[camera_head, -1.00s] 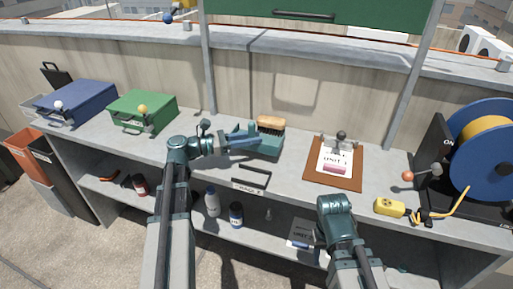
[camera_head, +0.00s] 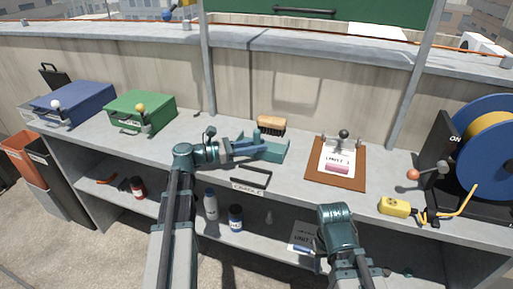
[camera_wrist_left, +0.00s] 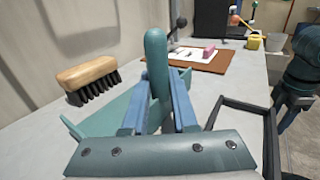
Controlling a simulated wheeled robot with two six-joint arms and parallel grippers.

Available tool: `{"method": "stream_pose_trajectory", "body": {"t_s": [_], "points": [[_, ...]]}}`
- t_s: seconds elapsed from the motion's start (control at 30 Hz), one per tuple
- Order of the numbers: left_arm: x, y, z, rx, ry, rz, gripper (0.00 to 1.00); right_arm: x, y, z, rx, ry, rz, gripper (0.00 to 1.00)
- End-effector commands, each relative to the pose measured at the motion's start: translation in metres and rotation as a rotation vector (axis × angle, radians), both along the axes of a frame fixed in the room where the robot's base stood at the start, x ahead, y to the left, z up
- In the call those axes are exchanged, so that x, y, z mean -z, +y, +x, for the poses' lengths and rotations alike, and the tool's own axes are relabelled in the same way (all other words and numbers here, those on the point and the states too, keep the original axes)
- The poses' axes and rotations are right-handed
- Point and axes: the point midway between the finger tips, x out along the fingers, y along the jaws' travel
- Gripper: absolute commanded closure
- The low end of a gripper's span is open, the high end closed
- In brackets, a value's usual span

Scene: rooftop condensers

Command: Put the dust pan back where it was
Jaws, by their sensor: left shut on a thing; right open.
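The teal dust pan (camera_head: 272,150) is at the middle of the counter, in front of the wooden brush (camera_head: 270,124). My left gripper (camera_head: 232,150) is shut on the pan's handle. In the left wrist view, the round-ended handle (camera_wrist_left: 156,60) stands between the blue fingers, and part of the pan (camera_wrist_left: 112,112) shows behind them. I cannot tell whether the pan touches the counter. My right gripper (camera_head: 337,213) is at the front edge, low and right of centre; its fingers are hard to make out.
A faint rounded outline (camera_head: 297,92) marks the back wall. A black-framed holder (camera_head: 252,178) stands at the counter's front edge. A clipboard (camera_head: 336,176) lies right, with a yellow box (camera_head: 395,207) and cable reel beyond. Green (camera_head: 140,108) and blue (camera_head: 75,102) boxes stand left.

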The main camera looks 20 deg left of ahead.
Motion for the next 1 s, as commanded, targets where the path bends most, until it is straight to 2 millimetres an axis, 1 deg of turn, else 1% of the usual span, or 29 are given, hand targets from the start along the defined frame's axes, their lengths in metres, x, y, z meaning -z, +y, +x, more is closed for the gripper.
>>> {"method": "stream_pose_trajectory", "body": {"t_s": [0.13,0.17,0.3,0.33,0.57,0.7,0.87,1.0], "points": [[0.004,0.000,0.000,0.000,0.000,0.000,1.00,0.004,0.000,0.000,0.000,0.000,0.000,0.50],[0.004,0.000,0.000,0.000,0.000,0.000,0.72,0.004,0.000,0.000,0.000,0.000,0.000,0.50],[0.003,0.000,0.000,0.000,0.000,0.000,0.47,0.003,0.000,0.000,0.000,0.000,0.000,0.50],[0.003,0.000,0.000,0.000,0.000,0.000,0.44,0.003,0.000,0.000,0.000,0.000,0.000,0.50],[0.003,0.000,0.000,0.000,0.000,0.000,0.44,0.003,0.000,0.000,0.000,0.000,0.000,0.50],[-0.003,0.000,0.000,0.000,0.000,0.000,0.44,-0.003,0.000,0.000,0.000,0.000,0.000,0.50],[0.000,0.024,-0.015,-0.003,0.000,0.000,0.44,0.000,0.000,0.000,0.000,0.000,0.000,0.50],[0.000,0.050,-0.030,-0.004,0.000,0.000,0.44,0.000,0.000,0.000,0.000,0.000,0.000,0.50]]}}
